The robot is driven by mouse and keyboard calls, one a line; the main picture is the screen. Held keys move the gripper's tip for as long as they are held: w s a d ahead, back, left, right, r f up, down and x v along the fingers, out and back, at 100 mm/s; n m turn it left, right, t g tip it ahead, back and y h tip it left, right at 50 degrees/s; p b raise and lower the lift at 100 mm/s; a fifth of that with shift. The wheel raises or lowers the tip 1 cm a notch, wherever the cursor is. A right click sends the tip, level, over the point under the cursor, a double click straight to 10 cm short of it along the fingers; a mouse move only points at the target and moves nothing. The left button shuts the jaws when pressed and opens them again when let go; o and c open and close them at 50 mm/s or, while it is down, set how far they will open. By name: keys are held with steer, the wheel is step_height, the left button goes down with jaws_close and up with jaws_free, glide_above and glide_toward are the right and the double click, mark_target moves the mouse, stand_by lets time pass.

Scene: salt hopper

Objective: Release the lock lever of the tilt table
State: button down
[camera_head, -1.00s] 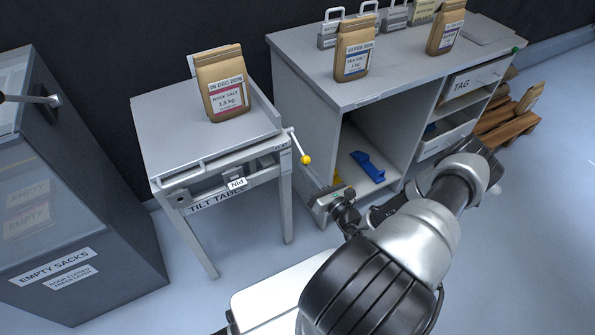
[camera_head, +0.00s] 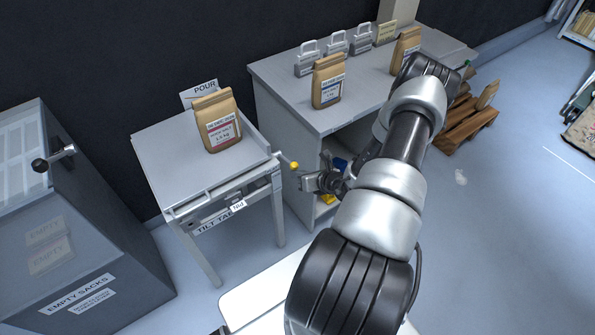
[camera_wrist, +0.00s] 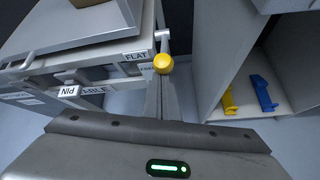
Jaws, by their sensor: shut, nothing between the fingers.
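The grey tilt table (camera_head: 152,160) stands left of centre in the head view, with a brown bag of salt (camera_head: 217,121) upright on its top. Its lock lever ends in a yellow knob (camera_head: 294,165) at the right side of the table; the knob also shows in the wrist view (camera_wrist: 163,64). Labels reading FLAT and another partly hidden word sit beside the lever in the wrist view. A white PIN tag (camera_head: 238,206) hangs at the table's front. My gripper (camera_head: 304,183) is shut and empty, just below the knob; in the wrist view its fingers point at the knob. Contact cannot be told.
A grey workbench (camera_head: 284,88) with bags and metal weights stands to the right; blue and yellow brackets (camera_wrist: 263,93) lie on its lower shelf. A dark EMPTY SACKS bin (camera_head: 110,255) stands left. Floor on the right is open, near a wooden pallet (camera_head: 470,125).

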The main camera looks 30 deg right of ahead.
mark_target(293, 166)
steer(key=shift+w+r+g+p, duration=0.15)
steer(key=shift+r+g+p, duration=0.2)
steer(key=shift+r, duration=0.25)
steer(key=shift+w+r+g+p, duration=0.15)
steer(key=shift+r+g+p, duration=0.2)
steer(key=shift+r, duration=0.2)
steer(key=shift+w+r, duration=0.3)
steer(key=shift+r, duration=0.25)
